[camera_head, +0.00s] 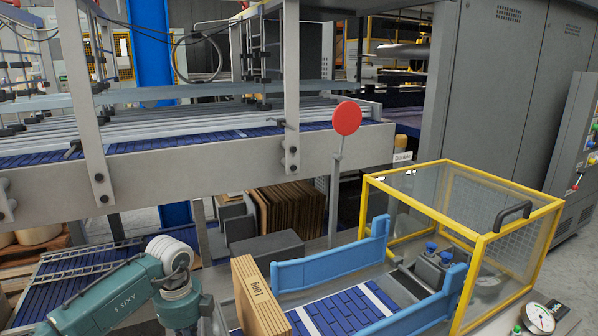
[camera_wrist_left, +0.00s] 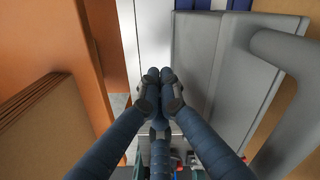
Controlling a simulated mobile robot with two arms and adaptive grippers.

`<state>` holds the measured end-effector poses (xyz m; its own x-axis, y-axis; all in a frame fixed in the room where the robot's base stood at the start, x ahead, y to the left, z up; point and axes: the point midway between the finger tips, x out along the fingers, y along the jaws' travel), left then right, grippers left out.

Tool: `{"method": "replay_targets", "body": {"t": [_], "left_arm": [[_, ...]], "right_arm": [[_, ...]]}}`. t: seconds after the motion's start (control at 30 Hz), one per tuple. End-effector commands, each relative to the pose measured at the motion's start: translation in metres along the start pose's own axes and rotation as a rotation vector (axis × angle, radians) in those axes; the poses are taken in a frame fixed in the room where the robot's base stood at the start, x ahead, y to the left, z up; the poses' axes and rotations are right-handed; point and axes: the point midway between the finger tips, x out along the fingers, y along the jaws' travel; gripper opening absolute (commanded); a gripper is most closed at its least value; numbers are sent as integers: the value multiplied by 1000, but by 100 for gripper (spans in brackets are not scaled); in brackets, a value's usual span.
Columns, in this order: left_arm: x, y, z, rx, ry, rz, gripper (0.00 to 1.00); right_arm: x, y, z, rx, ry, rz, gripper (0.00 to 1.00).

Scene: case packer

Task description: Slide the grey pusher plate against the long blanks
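In the left wrist view, a grey plate (camera_wrist_left: 205,65) with a thick round grey bar (camera_wrist_left: 290,60) stands on the right; it looks like the pusher plate. A stack of brown blanks (camera_wrist_left: 40,130) leans at the left, apart from the plate. My left gripper (camera_wrist_left: 160,78) has its fingertips together with nothing seen between them, beside the plate's left edge; contact cannot be told. In the head view, several brown blanks (camera_head: 288,212) stand behind a grey block (camera_head: 268,248), which may be the pusher. My left gripper is hidden there, and my right gripper is out of view.
A front stack of cartons (camera_head: 258,298) stands beside blue side rails (camera_head: 330,266) and a blue belt (camera_head: 345,308). A yellow-framed guard (camera_head: 465,205) is at the right. A conveyor beam (camera_head: 225,163) crosses above. In the wrist view, an orange wall (camera_wrist_left: 60,40) is at the left.

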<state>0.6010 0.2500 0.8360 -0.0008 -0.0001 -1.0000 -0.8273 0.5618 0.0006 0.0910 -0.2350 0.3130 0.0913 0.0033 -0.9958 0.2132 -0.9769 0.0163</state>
Motion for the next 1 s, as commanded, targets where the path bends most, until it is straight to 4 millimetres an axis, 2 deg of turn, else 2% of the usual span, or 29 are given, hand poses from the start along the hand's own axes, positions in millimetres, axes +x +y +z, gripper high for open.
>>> {"method": "replay_targets", "body": {"t": [1.0], "left_arm": [[0, -41, -24, 2, 0, -1, 0]], "right_arm": [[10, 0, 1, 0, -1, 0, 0]]}}
